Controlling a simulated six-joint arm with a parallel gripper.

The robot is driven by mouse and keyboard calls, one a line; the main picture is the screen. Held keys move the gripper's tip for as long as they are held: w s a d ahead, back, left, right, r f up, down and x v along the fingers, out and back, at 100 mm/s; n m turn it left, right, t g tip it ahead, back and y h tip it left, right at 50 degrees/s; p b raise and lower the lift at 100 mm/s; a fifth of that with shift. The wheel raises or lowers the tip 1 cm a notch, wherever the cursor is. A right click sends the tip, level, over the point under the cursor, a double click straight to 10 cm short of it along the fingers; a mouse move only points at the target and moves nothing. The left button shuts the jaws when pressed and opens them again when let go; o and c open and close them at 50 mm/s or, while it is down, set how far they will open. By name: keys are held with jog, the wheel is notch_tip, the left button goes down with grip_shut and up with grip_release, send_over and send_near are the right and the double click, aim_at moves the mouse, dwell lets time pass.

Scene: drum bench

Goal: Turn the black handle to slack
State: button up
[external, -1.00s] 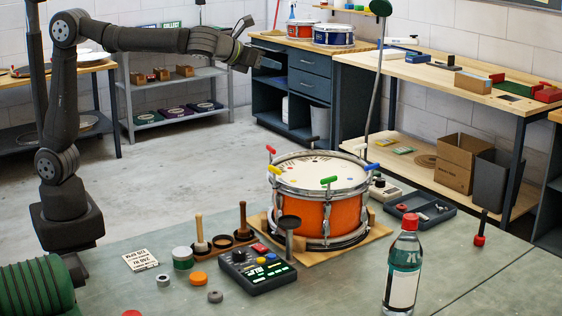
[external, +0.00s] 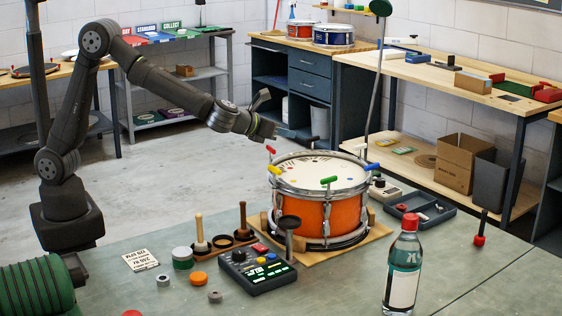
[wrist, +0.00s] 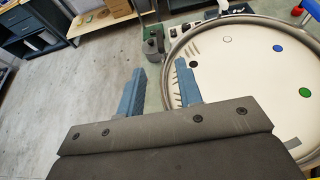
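The orange snare drum (external: 327,214) stands on the bench with coloured handles around its top rim. A dark upright piece (external: 314,124) at the drum's far rim looks like the black handle, but it is small and I cannot be sure. In the wrist view the pale drumhead (wrist: 240,75) has a black dot (wrist: 195,65) near its left edge; no black handle is clear there. My gripper (external: 287,133) is above the drum's far left side. In the wrist view its two blue fingers (wrist: 158,80) are apart with nothing between them. The right finger overlaps the rim's left edge.
Red (external: 271,150), yellow (external: 275,170), green (external: 328,181) and blue (external: 371,167) handles ring the rim. A tall thin stand (external: 375,80) rises behind the drum. A bottle (external: 403,270) and a control box (external: 257,270) stand in front.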

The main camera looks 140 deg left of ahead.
aim_at(310, 138)
jog(key=x, duration=1.2)
jog(key=shift+a, duration=0.15)
grip_shut()
